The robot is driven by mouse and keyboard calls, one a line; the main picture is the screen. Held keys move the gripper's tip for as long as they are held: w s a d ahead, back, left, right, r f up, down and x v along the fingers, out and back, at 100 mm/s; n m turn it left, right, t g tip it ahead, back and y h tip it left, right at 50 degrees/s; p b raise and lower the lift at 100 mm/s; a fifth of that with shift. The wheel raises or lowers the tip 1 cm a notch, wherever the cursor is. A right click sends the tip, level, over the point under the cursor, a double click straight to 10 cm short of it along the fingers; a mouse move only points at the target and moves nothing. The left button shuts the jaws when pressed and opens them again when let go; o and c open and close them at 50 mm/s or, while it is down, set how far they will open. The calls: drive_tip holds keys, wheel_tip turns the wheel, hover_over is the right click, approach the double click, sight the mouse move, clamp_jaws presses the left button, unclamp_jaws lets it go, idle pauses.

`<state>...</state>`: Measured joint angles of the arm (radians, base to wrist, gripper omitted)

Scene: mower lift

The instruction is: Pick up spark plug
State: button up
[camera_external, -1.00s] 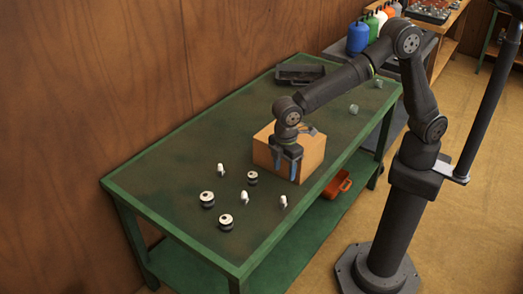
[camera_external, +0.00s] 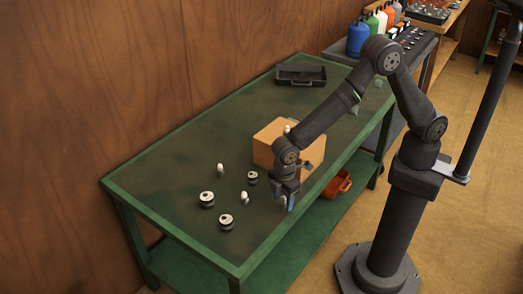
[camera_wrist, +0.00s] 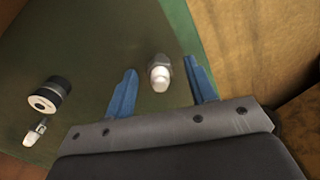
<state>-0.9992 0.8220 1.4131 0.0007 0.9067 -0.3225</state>
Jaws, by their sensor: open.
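A small white spark plug (camera_wrist: 159,72) lies between the two blue fingers of my gripper (camera_wrist: 160,67) in the wrist view, with a gap on either side. In the external view my gripper (camera_external: 286,203) is low over the bench's front edge and hides this plug. My gripper is open and holds nothing. A second white spark plug (camera_external: 244,197) is left of my gripper and also shows in the wrist view (camera_wrist: 35,130). A third white spark plug (camera_external: 220,170) is farther back on the bench.
The green bench (camera_external: 150,180) has several black-and-white round parts (camera_external: 207,199) on its left half. A tan box (camera_external: 266,142) stands close behind my gripper. A black tray (camera_external: 301,75) sits at the back. An orange bin (camera_external: 338,185) is on the lower shelf.

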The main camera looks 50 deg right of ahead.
drive_tip(key=c, duration=1.1)
drive_tip(key=shift+o, duration=0.2)
